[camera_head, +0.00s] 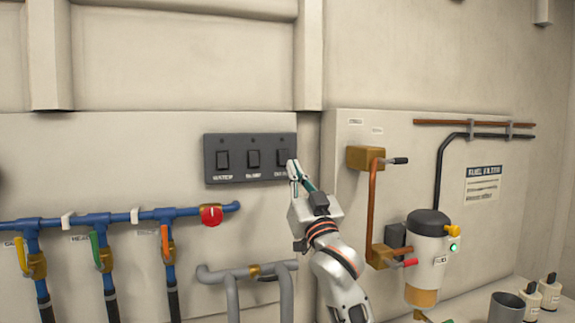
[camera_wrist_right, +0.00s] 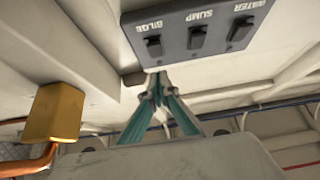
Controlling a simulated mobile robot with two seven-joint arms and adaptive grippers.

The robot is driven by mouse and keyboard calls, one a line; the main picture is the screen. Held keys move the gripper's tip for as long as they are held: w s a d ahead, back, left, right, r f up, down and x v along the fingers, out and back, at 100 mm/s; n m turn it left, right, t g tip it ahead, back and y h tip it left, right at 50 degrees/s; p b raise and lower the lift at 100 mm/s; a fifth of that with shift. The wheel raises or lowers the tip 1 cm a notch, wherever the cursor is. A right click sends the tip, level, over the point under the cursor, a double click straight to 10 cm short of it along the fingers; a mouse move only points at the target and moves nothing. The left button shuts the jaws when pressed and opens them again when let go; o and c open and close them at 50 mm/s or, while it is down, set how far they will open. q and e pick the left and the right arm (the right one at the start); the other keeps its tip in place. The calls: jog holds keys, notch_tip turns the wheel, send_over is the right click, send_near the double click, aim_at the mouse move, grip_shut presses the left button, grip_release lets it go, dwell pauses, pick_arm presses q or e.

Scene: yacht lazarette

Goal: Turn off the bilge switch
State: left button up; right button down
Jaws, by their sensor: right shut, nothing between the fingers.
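The dark grey switch panel (camera_head: 237,141) is on the wall with three black rocker switches in a row. The bilge switch (camera_head: 283,158) is the rightmost in the head view; its lower part and label are close to my right fingertips. In the wrist view the panel appears upside down, with the bilge switch (camera_wrist_right: 153,46) at the left under the label BILGE. My right gripper (camera_head: 293,166) is shut and empty, its fingertips (camera_wrist_right: 154,82) just below the panel's bilge end. I cannot tell whether they touch the panel. My left gripper is not in view.
Blue pipes with coloured valve levers and a red knob (camera_head: 210,215) run along the wall at left. Right of my arm are a copper pipe with a brass box (camera_head: 365,158) and a white filter canister (camera_head: 425,258). A grey cup (camera_head: 507,307) stands at bottom right.

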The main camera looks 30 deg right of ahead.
aim_at(283, 157)
jog(key=w, duration=0.2)
jog(key=w+d, duration=0.1)
jog(key=shift+w+r, duration=0.1)
jog(key=shift+w, duration=0.25)
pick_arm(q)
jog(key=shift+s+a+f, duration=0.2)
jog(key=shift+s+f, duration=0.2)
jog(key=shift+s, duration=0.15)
pick_arm(e)
jog(key=shift+w, duration=0.55)
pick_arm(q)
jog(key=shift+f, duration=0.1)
pick_arm(e)
jog(key=shift+d, duration=0.1)
